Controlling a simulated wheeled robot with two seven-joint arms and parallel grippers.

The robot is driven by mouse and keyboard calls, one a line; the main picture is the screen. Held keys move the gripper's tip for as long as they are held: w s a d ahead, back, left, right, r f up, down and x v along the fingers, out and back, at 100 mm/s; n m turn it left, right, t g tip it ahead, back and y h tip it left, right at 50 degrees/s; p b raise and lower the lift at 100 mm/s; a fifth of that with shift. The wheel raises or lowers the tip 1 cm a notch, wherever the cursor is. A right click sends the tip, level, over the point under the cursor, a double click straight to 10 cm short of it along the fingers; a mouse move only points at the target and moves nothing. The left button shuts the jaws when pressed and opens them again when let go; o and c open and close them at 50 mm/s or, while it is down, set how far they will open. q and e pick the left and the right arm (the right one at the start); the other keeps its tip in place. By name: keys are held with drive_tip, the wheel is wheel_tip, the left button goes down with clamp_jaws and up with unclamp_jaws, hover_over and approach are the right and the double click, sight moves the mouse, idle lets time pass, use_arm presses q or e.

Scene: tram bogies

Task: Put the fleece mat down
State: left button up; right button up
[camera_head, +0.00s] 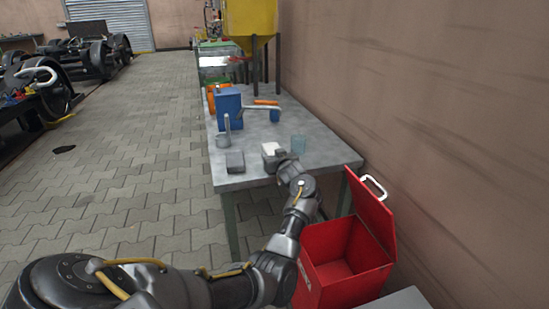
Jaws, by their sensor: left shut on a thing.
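My left arm reaches from the lower left over to the near end of the grey table (318,146). My left gripper (278,161) is at the table's front part and is shut on a small whitish piece (271,148), which looks like the fleece mat. The gripper hides part of it, and I cannot tell whether it touches the tabletop. My right gripper is not in view.
A dark grey block (235,162) lies to the left, and a clear bluish cup (299,144) stands to the right. A blue box (229,108) and a grey mug-like item (223,139) stand further back. An open red bin (345,254) stands below the table's near edge.

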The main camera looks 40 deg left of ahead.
use_arm(q)
drive_tip(key=shift+f, duration=0.4)
